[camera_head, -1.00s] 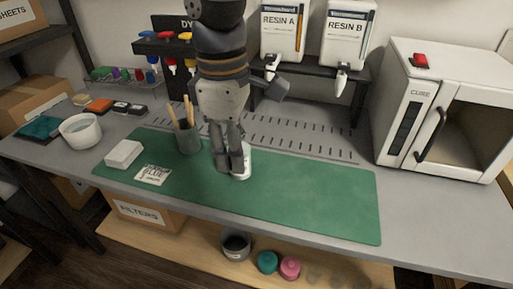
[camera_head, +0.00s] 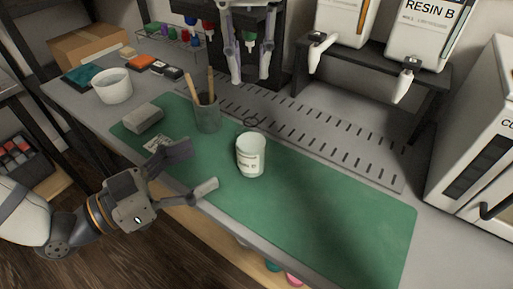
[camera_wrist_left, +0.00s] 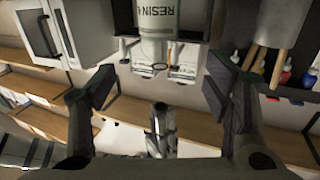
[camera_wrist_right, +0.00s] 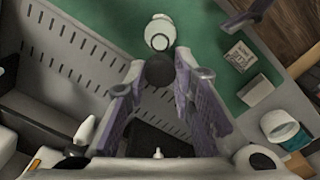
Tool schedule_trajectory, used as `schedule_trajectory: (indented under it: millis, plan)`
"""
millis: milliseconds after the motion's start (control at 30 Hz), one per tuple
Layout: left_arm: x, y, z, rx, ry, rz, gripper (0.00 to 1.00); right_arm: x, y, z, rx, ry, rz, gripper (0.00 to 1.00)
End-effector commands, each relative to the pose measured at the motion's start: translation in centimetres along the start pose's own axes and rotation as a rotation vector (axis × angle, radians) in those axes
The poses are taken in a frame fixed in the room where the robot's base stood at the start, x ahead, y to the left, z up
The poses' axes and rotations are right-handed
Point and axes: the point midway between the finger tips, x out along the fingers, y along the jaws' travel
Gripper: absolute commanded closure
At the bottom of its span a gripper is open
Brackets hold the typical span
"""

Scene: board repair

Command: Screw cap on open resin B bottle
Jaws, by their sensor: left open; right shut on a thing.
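The white resin B bottle (camera_head: 251,160) stands upright on the green mat, its top uncapped. It also shows at the top of the left wrist view (camera_wrist_left: 160,22) and of the right wrist view (camera_wrist_right: 159,30). My left gripper (camera_head: 201,168) is open and empty, left of the bottle and apart from it; its spread fingers frame the bottle in the left wrist view. My right gripper (camera_head: 250,78) hangs beyond and above the bottle, shut on a dark round cap (camera_wrist_right: 160,70). The cap is hard to make out in the head view.
A pencil cup (camera_head: 207,115) stands left of the bottle, with a grey box (camera_head: 144,118) and white tub (camera_head: 113,86) farther left. The resin dispensers (camera_head: 420,35) and curing oven (camera_head: 470,140) are at the right. The mat's right part (camera_head: 350,215) is clear.

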Motion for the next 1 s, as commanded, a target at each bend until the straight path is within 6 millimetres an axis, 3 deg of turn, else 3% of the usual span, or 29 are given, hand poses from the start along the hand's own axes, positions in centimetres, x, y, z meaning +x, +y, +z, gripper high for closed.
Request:
schedule_trajectory:
  millis: [233, 700, 1000]
  plan:
    - [1.0, 0.0, 0.1, 0.000, -0.003, 0.002, 0.29, 0.0, 0.0, 0.0, -0.002, 0.000, 0.000, 0.85]
    - [9.8, 0.1, 0.1, -0.001, -0.002, 0.002, 0.29, 0.0, 0.0, 0.0, -0.002, 0.000, 0.000, 0.85]
    - [12.0, 0.1, 0.1, -0.003, -0.003, 0.000, 0.29, 0.0, 0.0, 0.0, -0.003, 0.000, 0.000, 0.85]
